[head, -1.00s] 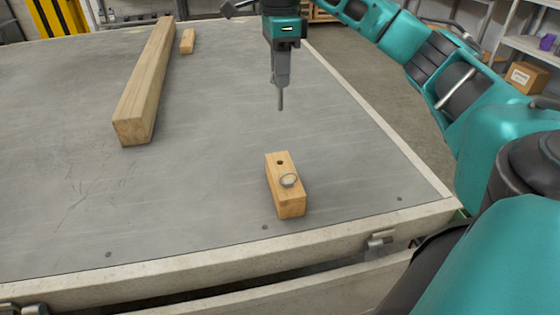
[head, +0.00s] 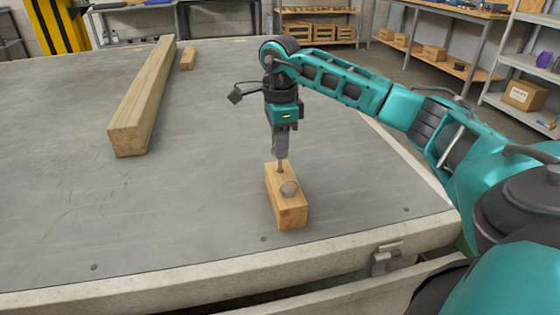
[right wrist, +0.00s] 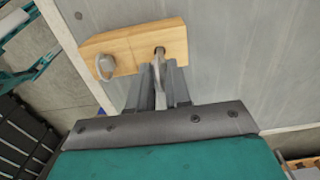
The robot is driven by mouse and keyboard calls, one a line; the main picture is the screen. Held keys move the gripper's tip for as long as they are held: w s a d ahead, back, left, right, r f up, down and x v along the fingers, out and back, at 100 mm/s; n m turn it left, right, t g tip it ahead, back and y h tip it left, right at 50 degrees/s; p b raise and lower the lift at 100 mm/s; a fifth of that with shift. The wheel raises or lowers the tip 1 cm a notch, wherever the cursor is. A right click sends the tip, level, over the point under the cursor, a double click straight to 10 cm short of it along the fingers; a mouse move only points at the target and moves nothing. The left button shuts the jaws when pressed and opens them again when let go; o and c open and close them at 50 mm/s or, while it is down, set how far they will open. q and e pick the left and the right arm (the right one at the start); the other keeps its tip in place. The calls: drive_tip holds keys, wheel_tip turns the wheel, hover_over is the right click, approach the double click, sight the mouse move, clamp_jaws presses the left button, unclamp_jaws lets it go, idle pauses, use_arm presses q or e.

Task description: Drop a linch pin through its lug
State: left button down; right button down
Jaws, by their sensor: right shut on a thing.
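The wooden block (head: 286,205) stands near the front edge of the trailer deck. A hole shows in its top in the right wrist view, and a metal ring (head: 289,188) sits on the block beside it, nearer the front. My right gripper (head: 281,152) is above the block, pointing down, shut on a slim grey metal pin (right wrist: 158,70). The pin's lower end meets the hole (right wrist: 159,51) in both views; how deep it sits cannot be told. The ring also shows at the block's left end in the wrist view (right wrist: 105,66). My left gripper is out of view.
A long timber beam (head: 140,100) lies on the left of the deck (head: 180,210), with a small wood piece (head: 188,58) behind it. The deck around the block is clear. A latch (head: 385,257) sits on the front rail. Shelves (head: 520,100) stand beyond.

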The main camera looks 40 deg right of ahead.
wheel_tip(320, 180, down, 4)
drive_tip(key=shift+r, duration=0.1)
drive_tip(key=shift+f, duration=0.2)
drive_tip(key=c, duration=1.1)
unclamp_jaws()
drive_tip(key=shift+o, duration=0.2)
drive_tip(key=shift+f+b, duration=0.15)
drive_tip(key=shift+b, duration=0.4)
wheel_tip(320, 180, up, 13)
drive_tip(key=p, duration=0.3)
drive_tip(key=shift+d+p, duration=0.35)
drive_tip(key=shift+p, duration=0.05)
